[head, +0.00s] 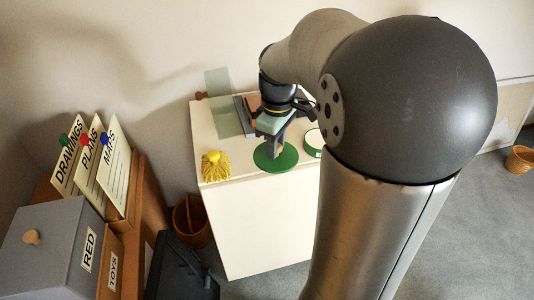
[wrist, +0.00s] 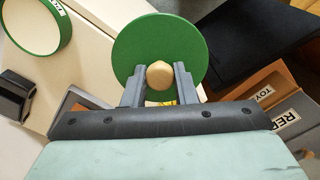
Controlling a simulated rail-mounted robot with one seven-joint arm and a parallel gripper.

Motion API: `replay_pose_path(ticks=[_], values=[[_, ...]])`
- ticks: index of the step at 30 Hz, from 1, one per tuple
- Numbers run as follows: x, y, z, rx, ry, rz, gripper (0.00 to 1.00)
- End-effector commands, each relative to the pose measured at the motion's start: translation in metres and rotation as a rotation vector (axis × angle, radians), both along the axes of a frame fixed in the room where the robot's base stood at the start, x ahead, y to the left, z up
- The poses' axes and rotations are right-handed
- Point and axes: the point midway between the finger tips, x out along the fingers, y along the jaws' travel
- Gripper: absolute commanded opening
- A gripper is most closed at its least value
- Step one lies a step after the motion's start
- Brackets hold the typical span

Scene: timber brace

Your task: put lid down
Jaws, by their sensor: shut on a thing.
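A round green lid (head: 275,160) with a pale wooden knob (wrist: 159,75) hangs below my gripper (head: 270,142). In the wrist view, the two fingers of my gripper (wrist: 158,82) are shut on the knob, and the green disc (wrist: 158,32) spreads out beyond them. In the head view the lid is above the front part of the white cabinet top (head: 237,172); its exact height is unclear. A round container with a green rim (head: 314,142) stands to the right of the lid, partly hidden by my arm. It also shows in the wrist view (wrist: 35,22).
A yellow tufted object (head: 215,166) sits at the cabinet's front left corner. A clear panel (head: 222,115) stands behind. A grey box labelled RED (head: 58,250) and upright cards (head: 90,160) are at left. A brown bin (head: 192,222) stands beside the cabinet.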

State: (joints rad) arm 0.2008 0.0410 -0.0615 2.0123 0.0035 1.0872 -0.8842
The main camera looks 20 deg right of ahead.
Motion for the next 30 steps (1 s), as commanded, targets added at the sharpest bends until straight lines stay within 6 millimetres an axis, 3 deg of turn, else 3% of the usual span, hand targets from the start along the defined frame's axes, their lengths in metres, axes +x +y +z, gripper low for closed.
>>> replay_pose_path(ticks=[7,12,24,30], values=[[0.061,-0.015,-0.028,0.002,0.005,0.0,0.03],[0.089,-0.022,-0.06,0.001,0.006,0.0,0.03],[0.115,-0.028,-0.093,0.0,0.003,0.0,0.03],[0.114,-0.028,-0.119,0.0,0.001,0.0,0.03]])
